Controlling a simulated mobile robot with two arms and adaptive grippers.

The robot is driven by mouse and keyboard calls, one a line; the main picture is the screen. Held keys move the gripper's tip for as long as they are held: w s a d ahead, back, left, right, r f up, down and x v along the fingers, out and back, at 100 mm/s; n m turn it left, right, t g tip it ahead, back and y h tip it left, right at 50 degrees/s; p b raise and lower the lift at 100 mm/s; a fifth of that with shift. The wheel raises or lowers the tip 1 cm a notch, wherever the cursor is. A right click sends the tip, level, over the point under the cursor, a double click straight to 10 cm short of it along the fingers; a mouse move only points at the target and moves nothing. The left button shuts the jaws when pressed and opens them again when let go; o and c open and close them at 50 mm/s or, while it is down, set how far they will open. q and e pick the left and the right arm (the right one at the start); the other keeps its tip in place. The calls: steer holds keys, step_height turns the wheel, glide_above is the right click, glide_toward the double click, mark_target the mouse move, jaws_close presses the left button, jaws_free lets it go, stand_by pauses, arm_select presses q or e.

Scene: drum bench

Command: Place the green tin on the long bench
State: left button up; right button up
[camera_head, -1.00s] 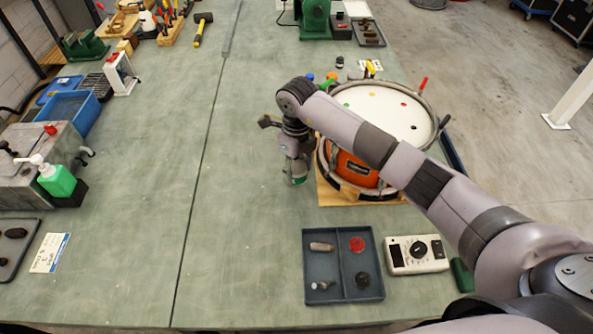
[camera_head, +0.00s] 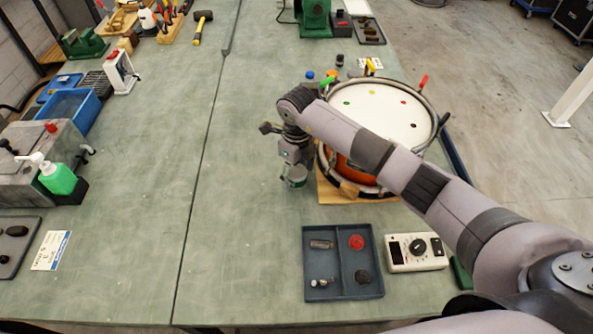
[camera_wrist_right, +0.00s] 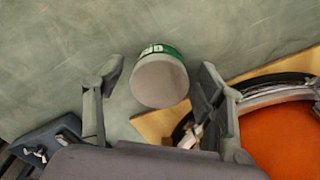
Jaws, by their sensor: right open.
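The green tin (camera_head: 297,182) stands on the long bench (camera_head: 240,235), left of the drum's wooden board. In the right wrist view the tin (camera_wrist_right: 160,80) shows its round grey top, with a green, white-lettered side just beyond it. My right gripper (camera_head: 296,166) is above the tin in the head view. In the right wrist view its two fingers (camera_wrist_right: 161,72) are spread on either side of the tin, with gaps to both sides. My left gripper is in no view.
The orange drum (camera_head: 390,112) with hoops stands on a wooden board (camera_head: 345,193) right of the tin. A divided grey tray (camera_head: 343,288) and a meter (camera_head: 416,252) lie nearer. The bench left of the tin is clear.

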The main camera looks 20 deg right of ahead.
mark_target(297, 170)
steer(key=shift+r, duration=0.5)
step_height(297, 170, up, 11)
steer(key=b, duration=0.3)
steer(key=shift+r, duration=0.15)
